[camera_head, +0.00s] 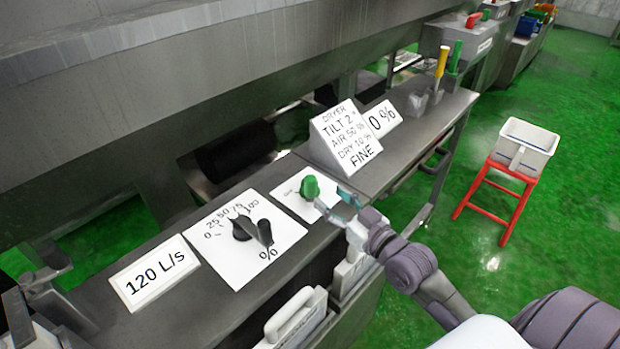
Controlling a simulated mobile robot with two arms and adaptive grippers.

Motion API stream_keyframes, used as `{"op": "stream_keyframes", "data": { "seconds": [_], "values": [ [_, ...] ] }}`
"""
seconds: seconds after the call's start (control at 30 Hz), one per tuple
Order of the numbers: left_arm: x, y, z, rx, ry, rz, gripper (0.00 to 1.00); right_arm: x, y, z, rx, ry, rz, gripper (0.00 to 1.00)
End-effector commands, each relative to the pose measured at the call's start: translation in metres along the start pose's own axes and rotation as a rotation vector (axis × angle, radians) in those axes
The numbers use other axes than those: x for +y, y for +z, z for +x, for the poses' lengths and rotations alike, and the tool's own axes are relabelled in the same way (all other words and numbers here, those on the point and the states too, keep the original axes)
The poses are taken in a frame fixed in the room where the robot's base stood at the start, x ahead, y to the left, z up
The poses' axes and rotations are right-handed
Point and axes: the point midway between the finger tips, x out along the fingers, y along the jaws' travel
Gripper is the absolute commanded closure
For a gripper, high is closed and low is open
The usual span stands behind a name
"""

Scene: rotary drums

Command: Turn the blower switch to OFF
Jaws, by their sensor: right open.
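A green knob (310,187) stands on a small white plate (287,195) on the grey bench. Lettering beside it is too small to read, so I cannot tell its setting, and no label names it as the blower switch. My right gripper (336,203) is open and empty just to the right of and in front of the knob, its fingertips close to it. I cannot tell whether they touch. A black dial (252,231) sits on a larger white plate marked 0 to 100 %. My left gripper is not in view.
A "120 L/s" sign (155,272) lies left of the dial. A dryer sign (345,137) and a "0 %" sign (382,118) stand behind the knob. A grey drum housing (200,65) overhangs the bench. A red stool (495,190) with a white bin (525,148) stands right.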

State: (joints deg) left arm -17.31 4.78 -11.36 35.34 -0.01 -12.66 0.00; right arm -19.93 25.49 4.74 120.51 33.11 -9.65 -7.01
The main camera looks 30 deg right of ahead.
Motion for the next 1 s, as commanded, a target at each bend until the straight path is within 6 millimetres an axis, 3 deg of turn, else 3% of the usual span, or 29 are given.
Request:
{"op": "stream_keyframes", "data": {
  "seconds": [0.2, 0.4, 0.83, 1.0],
  "values": [
    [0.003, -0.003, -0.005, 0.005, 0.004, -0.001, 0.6, 0.001, -0.002, 0.044, 0.003, 0.001, 0.001, 0.47],
    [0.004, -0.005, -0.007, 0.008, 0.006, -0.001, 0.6, 0.001, 0.0, 0.071, 0.001, 0.002, 0.001, 0.47],
    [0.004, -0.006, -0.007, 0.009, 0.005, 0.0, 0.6, 0.0, 0.001, 0.081, -0.001, 0.0, -0.001, 0.47],
    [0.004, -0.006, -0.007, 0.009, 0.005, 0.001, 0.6, 0.0, 0.001, 0.081, -0.001, 0.001, -0.001, 0.74]
  ]
}}
